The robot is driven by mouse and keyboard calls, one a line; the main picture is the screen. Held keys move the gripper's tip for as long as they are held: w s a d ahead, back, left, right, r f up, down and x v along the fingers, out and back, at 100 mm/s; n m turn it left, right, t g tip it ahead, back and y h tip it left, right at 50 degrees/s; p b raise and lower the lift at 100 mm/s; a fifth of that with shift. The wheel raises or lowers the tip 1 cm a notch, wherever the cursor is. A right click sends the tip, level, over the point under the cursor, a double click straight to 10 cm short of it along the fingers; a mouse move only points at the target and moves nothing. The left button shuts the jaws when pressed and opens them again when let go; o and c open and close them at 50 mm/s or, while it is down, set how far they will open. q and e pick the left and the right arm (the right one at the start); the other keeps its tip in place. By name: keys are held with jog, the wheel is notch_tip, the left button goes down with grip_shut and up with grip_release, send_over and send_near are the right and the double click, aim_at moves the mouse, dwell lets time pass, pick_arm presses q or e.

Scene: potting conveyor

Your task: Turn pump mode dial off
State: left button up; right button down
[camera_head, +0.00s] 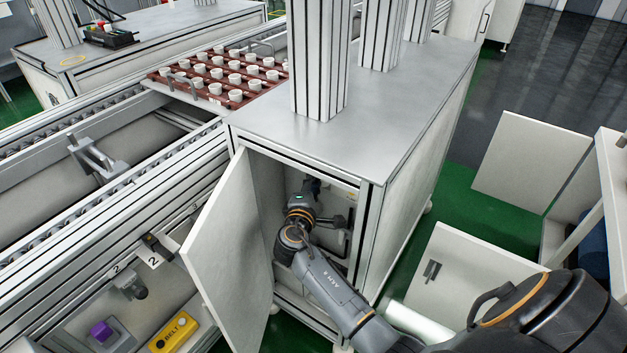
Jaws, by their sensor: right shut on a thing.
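My right arm comes in from the lower right and reaches through an open cabinet front. My right gripper (312,186) is inside the cabinet, near its upper back. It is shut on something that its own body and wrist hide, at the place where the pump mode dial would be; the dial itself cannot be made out. The cabinet (420,150) has a grey metal top, and its white door (232,255) stands open to the left of my arm. My left gripper is not in view.
A roller conveyor (75,120) runs along the left. A yellow box labelled BELT (174,333) and a purple button (101,331) are low at left. Open white panels (530,160) stand at right over green floor.

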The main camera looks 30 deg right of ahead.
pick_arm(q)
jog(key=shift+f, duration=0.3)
pick_arm(e)
jog(key=c, duration=1.1)
grip_release()
jog(key=v, duration=1.2)
jog(key=shift+f, duration=0.1)
